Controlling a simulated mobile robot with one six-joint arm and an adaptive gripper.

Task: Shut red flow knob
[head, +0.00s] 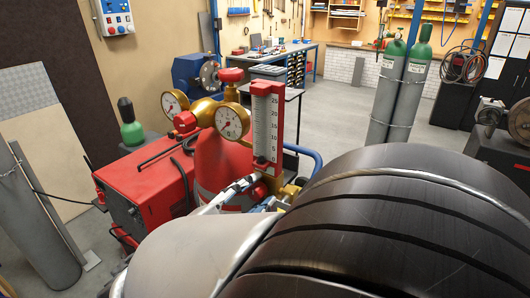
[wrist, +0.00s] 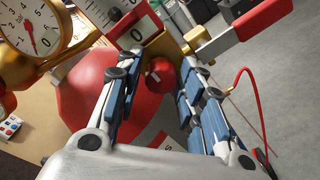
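The red flow knob (wrist: 159,73) is a small round knob with a white mark. It sits below the brass block (wrist: 160,47) at the foot of the flowmeter (wrist: 128,28). In the wrist view, it shows between the fingers of my gripper (wrist: 155,78), near their tips. The fingers stand apart, and I cannot tell whether either touches the knob. In the head view, my gripper (head: 240,190) is in front of the red cylinder (head: 222,160), close to the base of the flowmeter (head: 267,125).
Two brass gauges (head: 232,121) and a red top knob (head: 230,75) stand above the cylinder. A red machine (head: 145,190) is at left. My arm covers the lower right. Green-topped cylinders (head: 412,85) stand behind at right. A red hose (wrist: 240,95) hangs at right in the wrist view.

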